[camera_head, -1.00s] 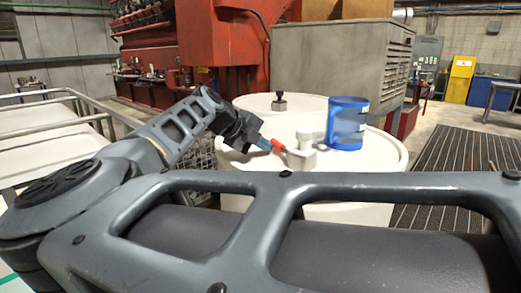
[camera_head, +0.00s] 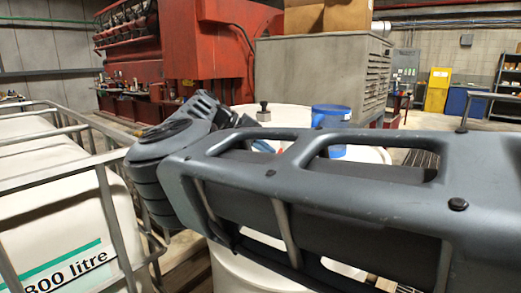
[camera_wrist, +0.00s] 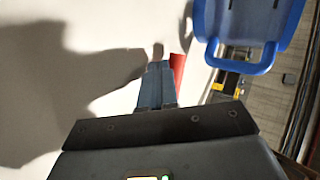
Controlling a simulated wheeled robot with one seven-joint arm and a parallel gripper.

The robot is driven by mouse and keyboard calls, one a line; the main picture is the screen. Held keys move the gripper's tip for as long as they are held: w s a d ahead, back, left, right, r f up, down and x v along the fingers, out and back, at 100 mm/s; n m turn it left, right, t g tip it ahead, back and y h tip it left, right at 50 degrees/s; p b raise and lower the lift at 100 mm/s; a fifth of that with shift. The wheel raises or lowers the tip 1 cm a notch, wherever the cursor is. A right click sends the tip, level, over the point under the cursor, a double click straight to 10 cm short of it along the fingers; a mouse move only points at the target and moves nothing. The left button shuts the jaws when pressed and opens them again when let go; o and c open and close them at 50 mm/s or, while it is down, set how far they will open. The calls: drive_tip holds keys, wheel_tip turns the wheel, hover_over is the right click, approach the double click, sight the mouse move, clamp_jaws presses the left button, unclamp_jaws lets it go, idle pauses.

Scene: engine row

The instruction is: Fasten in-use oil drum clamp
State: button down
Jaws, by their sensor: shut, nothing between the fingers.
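A white drum (camera_head: 240,268) stands in front of me, mostly hidden behind my arm. A black-knobbed fitting (camera_head: 263,111) and a blue jug (camera_head: 333,112) are on its top. In the wrist view, my gripper (camera_wrist: 155,68) is shut and empty, fingers together over the pale drum top (camera_wrist: 110,25). A red part (camera_wrist: 178,68) shows right beside the fingers; I cannot tell if they touch. The jug (camera_wrist: 240,22) is to the upper right of the fingers. The white fitting near the red part is hidden by my arm in the head view.
A caged white tank (camera_head: 80,225) marked "800 litre" stands close at the left. Yellow and blue cabinets are at the far right.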

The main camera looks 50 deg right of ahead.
drive_tip(key=shift+s+d, duration=0.6)
drive_tip(key=shift+d, duration=0.05)
drive_tip(key=shift+s+d, duration=0.1)
drive_tip(key=shift+s, duration=0.05)
drive_tip(key=shift+p, duration=0.3)
